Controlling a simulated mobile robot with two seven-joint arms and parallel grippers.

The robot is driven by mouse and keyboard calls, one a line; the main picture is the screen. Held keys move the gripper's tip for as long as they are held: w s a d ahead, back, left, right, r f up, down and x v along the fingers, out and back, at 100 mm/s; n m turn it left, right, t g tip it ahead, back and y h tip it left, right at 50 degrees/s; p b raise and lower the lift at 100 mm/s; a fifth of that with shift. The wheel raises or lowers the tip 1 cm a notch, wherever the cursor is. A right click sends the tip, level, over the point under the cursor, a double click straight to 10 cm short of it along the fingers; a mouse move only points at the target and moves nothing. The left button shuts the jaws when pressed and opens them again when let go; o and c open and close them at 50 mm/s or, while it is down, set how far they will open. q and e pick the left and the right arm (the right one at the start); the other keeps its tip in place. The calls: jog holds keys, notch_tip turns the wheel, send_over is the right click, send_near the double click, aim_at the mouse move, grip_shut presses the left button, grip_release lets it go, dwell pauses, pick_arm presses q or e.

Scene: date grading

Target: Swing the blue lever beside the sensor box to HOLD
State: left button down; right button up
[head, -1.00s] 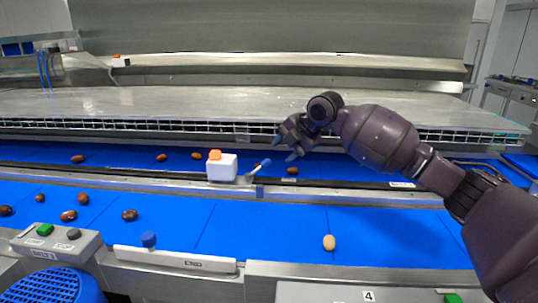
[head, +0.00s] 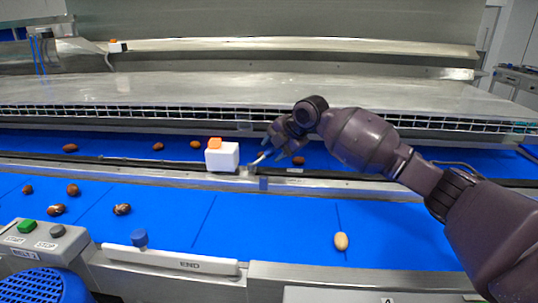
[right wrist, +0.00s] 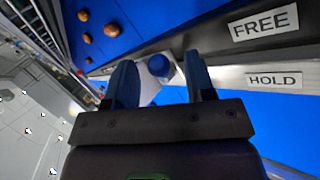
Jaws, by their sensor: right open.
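The white sensor box (head: 222,156) with its orange top stands on the rail between the two blue belts. The lever (head: 259,159) rises just right of it, partly hidden by my gripper. In the right wrist view the lever's round blue knob (right wrist: 159,65) shows on a pale stem, between my fingers. My right gripper (head: 277,156) is open, with one finger on each side of the knob; I cannot tell if they touch it. The HOLD label (right wrist: 274,80) and the FREE label (right wrist: 263,23) lie right of the knob in the right wrist view. My left gripper is not in view.
Several brown dates lie on the belts; a pale one (head: 341,241) lies front right. A button box (head: 42,238) stands front left. A wire grid (head: 400,128) runs behind the far belt.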

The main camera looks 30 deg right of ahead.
jog(key=shift+x, duration=1)
jog(key=shift+c, duration=0.5)
grip_shut()
